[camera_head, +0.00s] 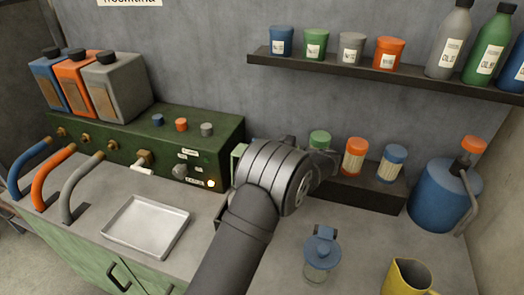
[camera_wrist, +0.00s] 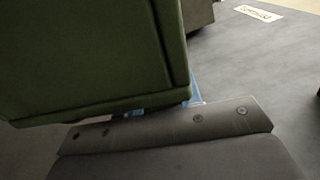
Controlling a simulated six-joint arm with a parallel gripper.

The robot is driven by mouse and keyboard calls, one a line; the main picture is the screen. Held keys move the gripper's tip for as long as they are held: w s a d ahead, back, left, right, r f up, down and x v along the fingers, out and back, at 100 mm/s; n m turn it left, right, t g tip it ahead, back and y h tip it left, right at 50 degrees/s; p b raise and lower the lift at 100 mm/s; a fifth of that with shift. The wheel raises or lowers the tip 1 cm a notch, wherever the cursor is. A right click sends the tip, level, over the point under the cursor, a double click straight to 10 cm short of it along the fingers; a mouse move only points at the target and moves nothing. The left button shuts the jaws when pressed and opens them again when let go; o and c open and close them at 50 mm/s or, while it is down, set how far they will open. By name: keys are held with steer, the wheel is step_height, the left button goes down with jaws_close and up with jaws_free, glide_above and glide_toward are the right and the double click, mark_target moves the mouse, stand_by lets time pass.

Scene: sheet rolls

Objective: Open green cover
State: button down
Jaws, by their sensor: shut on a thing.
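The green cover (camera_wrist: 85,60) fills the upper left of the wrist view as a large flat green panel with a rimmed edge. My gripper (camera_wrist: 165,125) shows below it as a grey bar with several screws, close against the panel's lower edge. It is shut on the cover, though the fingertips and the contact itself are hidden. A small light-blue piece (camera_wrist: 196,90) shows between the panel's corner and the bar. In the head view only a narrow green edge (camera_head: 238,156) shows left of my wrist; my arm hides the rest and the gripper.
A green control box (camera_head: 150,150) with knobs stands left of my arm, behind a metal tray (camera_head: 145,226). A low shelf (camera_head: 365,192) with jars is to the right. A blue-lidded jar (camera_head: 321,250), yellow jug (camera_head: 408,278) and blue pump container (camera_head: 438,195) stand on the right counter.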

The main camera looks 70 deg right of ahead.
steer(key=c, duration=1.1)
jaws_free()
steer(key=shift+o, duration=0.2)
steer(key=s, duration=1.7)
steer(key=shift+s, duration=0.25)
